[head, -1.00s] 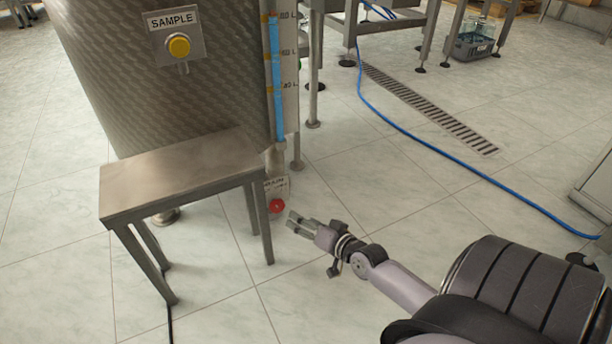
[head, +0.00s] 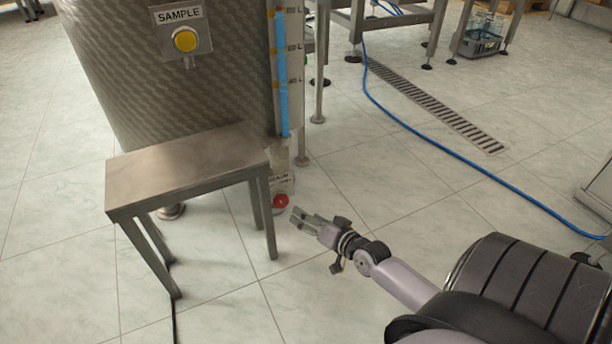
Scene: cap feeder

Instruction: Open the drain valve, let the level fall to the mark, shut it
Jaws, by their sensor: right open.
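The drain valve has a red knob (head: 281,201) low on the tank, below a small label plate (head: 282,181) partly hidden by the stool. The level gauge (head: 283,80) is a vertical tube on the tank's right side, with blue liquid beside a marked scale (head: 296,85). The blue column reaches from near the tube's bottom to the top part in view. My right gripper (head: 298,219) is open and empty, just right of and slightly below the red knob, with a small gap in the picture. My left gripper is out of view.
A metal stool (head: 190,165) stands in front of the tank (head: 130,80), its right legs close to the valve. A blue hose (head: 440,150) and a floor drain grate (head: 440,107) lie right. Floor between is clear.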

